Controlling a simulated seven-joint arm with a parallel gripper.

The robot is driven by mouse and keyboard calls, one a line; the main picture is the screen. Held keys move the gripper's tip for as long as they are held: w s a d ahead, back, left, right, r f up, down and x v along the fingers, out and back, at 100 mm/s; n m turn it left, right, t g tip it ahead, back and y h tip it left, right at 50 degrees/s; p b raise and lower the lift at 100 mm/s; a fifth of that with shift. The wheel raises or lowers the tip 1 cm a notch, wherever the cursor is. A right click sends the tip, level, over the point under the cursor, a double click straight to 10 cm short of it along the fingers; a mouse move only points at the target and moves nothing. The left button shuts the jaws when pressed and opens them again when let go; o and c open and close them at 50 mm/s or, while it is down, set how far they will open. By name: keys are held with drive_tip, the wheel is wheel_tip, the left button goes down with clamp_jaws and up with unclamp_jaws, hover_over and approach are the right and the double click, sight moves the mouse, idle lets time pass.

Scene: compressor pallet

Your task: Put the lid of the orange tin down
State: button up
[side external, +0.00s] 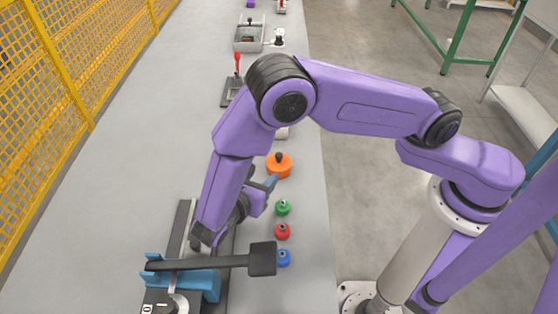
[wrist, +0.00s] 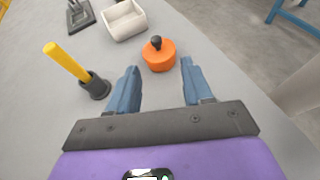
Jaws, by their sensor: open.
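The orange tin (side external: 279,168) stands upright on the grey bench, near its right edge in the side view. A black knob (side external: 279,156) sits on top of it. In the wrist view the orange tin (wrist: 160,60) and its black knob (wrist: 156,41) are just beyond the fingertips. The lid appears to be on the tin; I cannot make out a seam. My gripper (wrist: 160,66) is open, with its blue fingers apart and nothing between them. In the side view my gripper (side external: 269,183) is low beside the tin, partly hidden by my wrist.
Small green (side external: 283,208), red (side external: 282,231) and blue (side external: 284,258) knobbed pieces line the bench's right side. A blue fixture with a long black bar (side external: 205,263) is at the front. The wrist view shows a yellow-handled tool in a black holder (wrist: 95,86) and a white bin (wrist: 124,20).

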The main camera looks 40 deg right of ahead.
approach(279, 155)
drive_tip(key=x, duration=0.3)
drive_tip(key=shift+s+d, duration=0.15)
drive_tip(key=shift+d, duration=0.15)
drive_tip(key=x, duration=0.3)
drive_tip(key=shift+w+d+f, duration=0.2)
drive_tip(key=shift+w, duration=0.25)
drive_tip(key=shift+w+d+f, duration=0.25)
drive_tip(key=shift+d+f, duration=0.05)
drive_tip(key=shift+d, duration=0.3)
drive_tip(key=shift+c, duration=0.3)
clamp_jaws()
